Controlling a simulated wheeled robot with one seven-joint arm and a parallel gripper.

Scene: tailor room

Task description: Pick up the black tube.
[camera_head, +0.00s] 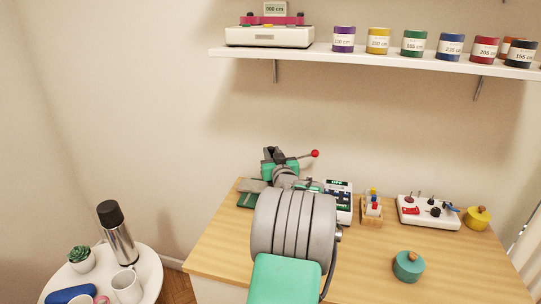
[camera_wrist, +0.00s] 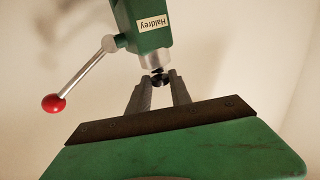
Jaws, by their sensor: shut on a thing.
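My gripper (camera_wrist: 160,80) is shut on a small black piece, the black tube (camera_wrist: 159,79), held between its two grey fingertips in the wrist view. The tube sits right at the lower end of the metal spindle of a green press (camera_wrist: 148,38) labelled "Haldrey". I cannot tell whether the tube touches the spindle. In the head view the green press (camera_head: 283,163) stands at the back left of the wooden table. My arm covers part of the press's base there, and the tube cannot be made out.
The press's lever with a red ball (camera_wrist: 53,103) sticks out to the left in the wrist view. Right of the press on the table (camera_head: 350,275) are a white-and-dark box (camera_head: 341,200), a wooden peg holder (camera_head: 371,208), a white tray (camera_head: 430,212) and a teal pot (camera_head: 408,267).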

